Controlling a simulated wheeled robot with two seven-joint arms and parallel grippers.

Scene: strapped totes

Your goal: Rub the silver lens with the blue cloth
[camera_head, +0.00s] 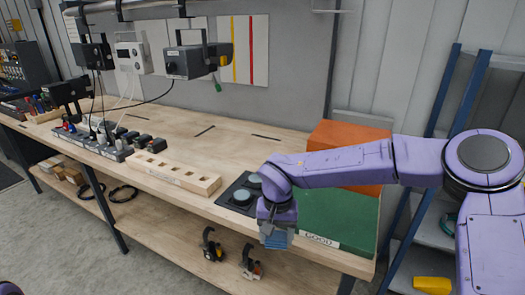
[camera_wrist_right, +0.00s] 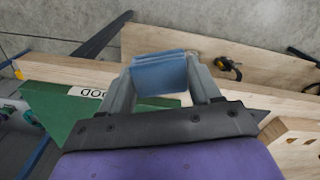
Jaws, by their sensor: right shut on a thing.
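My right gripper (camera_head: 277,226) is shut on the folded blue cloth (camera_head: 275,240). It hangs near the table's front edge, just left of the "GOOD" label. In the right wrist view the cloth (camera_wrist_right: 160,76) sits between the two grey fingers as a flat stacked pad. A black tray (camera_head: 228,199) lies on the table just left of the gripper, with grey-teal round discs (camera_head: 242,196) in it. I cannot tell whether one is the silver lens; my arm hides part of the tray. The cloth is apart from the discs. My left gripper is out of view.
A wooden block with square holes (camera_head: 178,172) and a power strip (camera_head: 95,143) are to the left. Devices hang above. Black clamps (camera_head: 212,246) lie on the lower shelf.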

